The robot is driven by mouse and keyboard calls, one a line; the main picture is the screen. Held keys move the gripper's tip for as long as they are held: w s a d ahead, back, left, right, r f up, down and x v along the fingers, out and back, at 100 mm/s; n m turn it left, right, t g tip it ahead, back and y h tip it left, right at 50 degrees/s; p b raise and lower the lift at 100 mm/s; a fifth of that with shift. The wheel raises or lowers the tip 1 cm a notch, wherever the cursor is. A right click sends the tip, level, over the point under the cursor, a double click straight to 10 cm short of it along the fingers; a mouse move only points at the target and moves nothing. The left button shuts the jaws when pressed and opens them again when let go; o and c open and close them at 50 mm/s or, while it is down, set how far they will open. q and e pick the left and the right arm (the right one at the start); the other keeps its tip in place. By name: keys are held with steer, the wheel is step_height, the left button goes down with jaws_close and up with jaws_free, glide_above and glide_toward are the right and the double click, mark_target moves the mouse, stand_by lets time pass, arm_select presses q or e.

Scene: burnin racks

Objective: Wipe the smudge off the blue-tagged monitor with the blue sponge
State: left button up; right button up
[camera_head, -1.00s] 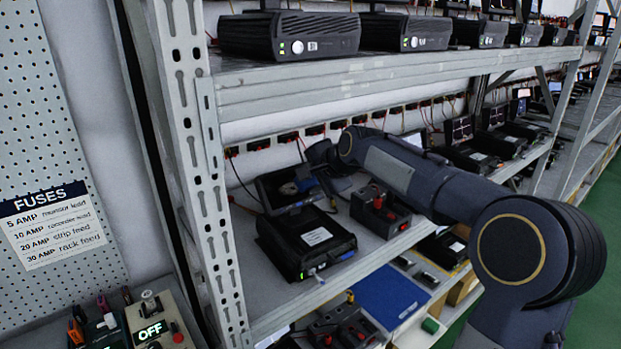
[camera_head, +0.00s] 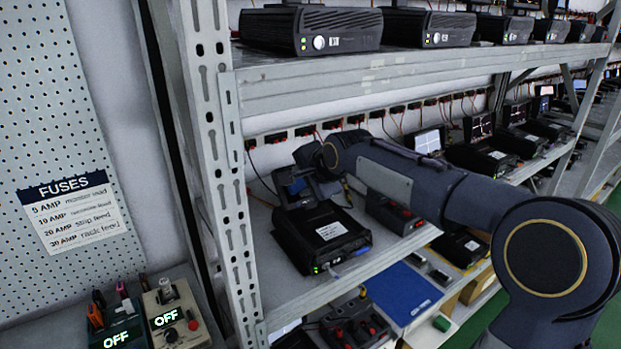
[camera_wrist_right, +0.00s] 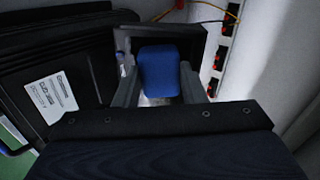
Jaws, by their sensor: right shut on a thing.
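My right gripper (camera_head: 304,184) is shut on the blue sponge (camera_wrist_right: 158,72), which shows between its two fingers in the right wrist view. The sponge is at the screen of a small dark monitor (camera_head: 282,182) standing behind a black unit on the middle shelf. The monitor frame also shows behind the sponge in the wrist view (camera_wrist_right: 190,38). Sponge and gripper cover much of the screen; I cannot tell whether the sponge touches it. A pale patch shows just below the sponge, but I cannot make out the smudge or a blue tag. My left gripper is out of view.
The black unit (camera_head: 322,236) with a white label sits in front of the monitor. A grey rack post (camera_head: 222,190) stands to the left and the upper shelf (camera_head: 400,75) runs above. A blue mat (camera_head: 402,292) lies below.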

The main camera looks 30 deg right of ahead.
steer(key=shift+a, duration=0.15)
steer(key=shift+s+r, duration=0.3)
steer(key=shift+s, duration=0.05)
steer(key=p+v, duration=0.1)
steer(key=v, duration=0.4)
steer(key=shift+s, duration=0.1)
stand_by(0.3)
steer(key=p+v, duration=0.1)
steer(key=v, duration=0.2)
stand_by(0.9)
